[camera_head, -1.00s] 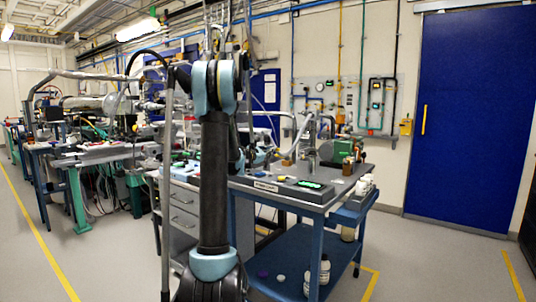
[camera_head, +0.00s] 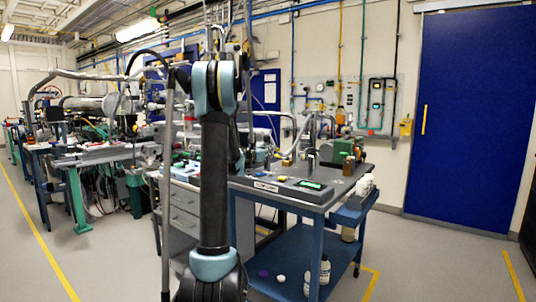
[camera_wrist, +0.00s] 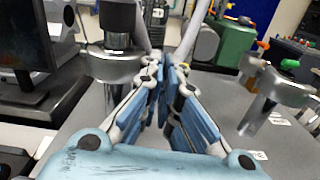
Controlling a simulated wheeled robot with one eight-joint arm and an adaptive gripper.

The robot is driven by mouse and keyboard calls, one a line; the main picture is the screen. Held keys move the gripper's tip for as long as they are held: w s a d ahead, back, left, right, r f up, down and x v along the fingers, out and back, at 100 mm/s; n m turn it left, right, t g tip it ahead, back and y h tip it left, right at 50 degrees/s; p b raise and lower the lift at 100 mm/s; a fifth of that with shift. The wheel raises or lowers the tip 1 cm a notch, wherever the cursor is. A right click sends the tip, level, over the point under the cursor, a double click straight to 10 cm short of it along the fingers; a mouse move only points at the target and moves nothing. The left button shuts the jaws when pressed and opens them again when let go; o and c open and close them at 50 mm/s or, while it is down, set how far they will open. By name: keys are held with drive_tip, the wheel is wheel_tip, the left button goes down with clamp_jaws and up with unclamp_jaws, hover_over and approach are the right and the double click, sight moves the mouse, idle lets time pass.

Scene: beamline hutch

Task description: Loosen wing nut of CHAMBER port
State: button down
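In the wrist view my gripper (camera_wrist: 167,70) has its two blue fingers leaning together, with the tips very close to each other. I cannot tell whether anything thin is between them. A round metal port fitting with a dark upright post (camera_wrist: 117,65) stands just left of the fingers. Another metal fitting with a flange (camera_wrist: 285,91) stands to the right, apart from the fingers. I cannot make out a wing nut or a CHAMBER label. In the head view my arm hides the gripper.
A blue-framed workbench (camera_head: 318,207) carries a lit green display (camera_head: 311,185) and a brown bottle (camera_head: 348,165). The wrist view shows a dark monitor (camera_wrist: 20,50) at left and a green box (camera_wrist: 234,42) behind. Floor is open before the blue door (camera_head: 470,120).

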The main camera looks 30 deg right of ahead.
drive_tip(key=c, duration=1.8)
unclamp_jaws()
drive_tip(key=shift+w, duration=0.1)
drive_tip(key=shift+c, duration=0.2)
drive_tip(key=shift+a, duration=0.15)
drive_tip(key=shift+v, duration=3.9)
drive_tip(key=shift+f, duration=0.1)
